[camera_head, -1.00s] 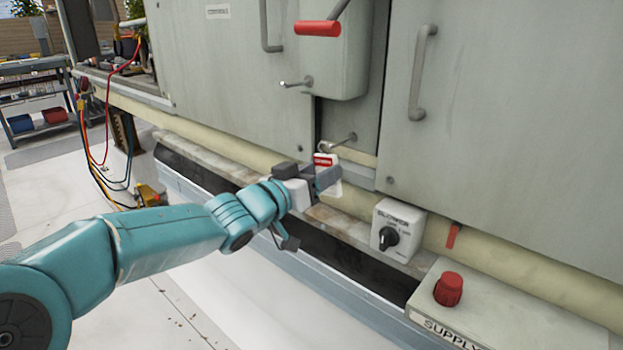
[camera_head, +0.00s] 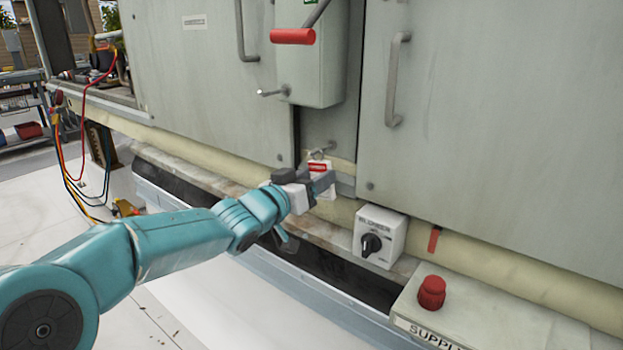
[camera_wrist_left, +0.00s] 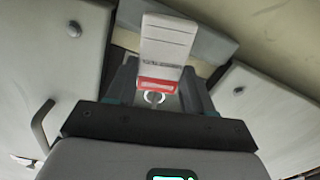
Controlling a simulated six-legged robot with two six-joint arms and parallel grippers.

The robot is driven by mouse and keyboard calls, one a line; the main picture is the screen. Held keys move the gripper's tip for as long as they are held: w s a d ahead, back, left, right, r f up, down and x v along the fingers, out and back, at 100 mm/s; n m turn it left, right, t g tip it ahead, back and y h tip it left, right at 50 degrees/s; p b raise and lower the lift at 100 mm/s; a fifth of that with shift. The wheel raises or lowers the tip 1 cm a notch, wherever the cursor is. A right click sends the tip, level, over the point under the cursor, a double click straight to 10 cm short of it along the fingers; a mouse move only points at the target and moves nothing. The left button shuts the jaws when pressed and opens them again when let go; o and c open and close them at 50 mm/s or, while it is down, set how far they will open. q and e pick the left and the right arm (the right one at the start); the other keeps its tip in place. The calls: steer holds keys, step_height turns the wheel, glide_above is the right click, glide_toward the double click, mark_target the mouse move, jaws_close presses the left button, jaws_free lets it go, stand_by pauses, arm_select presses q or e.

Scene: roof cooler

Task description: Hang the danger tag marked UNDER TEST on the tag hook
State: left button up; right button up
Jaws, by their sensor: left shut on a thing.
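The danger tag (camera_head: 317,167), white with a red band, is held in my left gripper (camera_head: 306,181), which is shut on it just in front of the cabinet. In the left wrist view the tag (camera_wrist_left: 166,48) stands between the fingers, with its red band and a pale ring (camera_wrist_left: 153,97) close to the palm. Its print is too small to read. A small metal hook (camera_head: 326,149) sticks out of the recessed panel just above the tag. I cannot tell whether the ring is around the hook or only near it. My right gripper is not in view.
A pale pipe (camera_head: 220,157) runs along the cabinet foot. A black-knobbed selector box (camera_head: 379,237) and a supply box with a red knob (camera_head: 431,292) are at right.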

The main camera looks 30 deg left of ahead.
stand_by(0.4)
arm_select(q)
steer(key=o, duration=1.2)
steer(key=shift+s, duration=0.1)
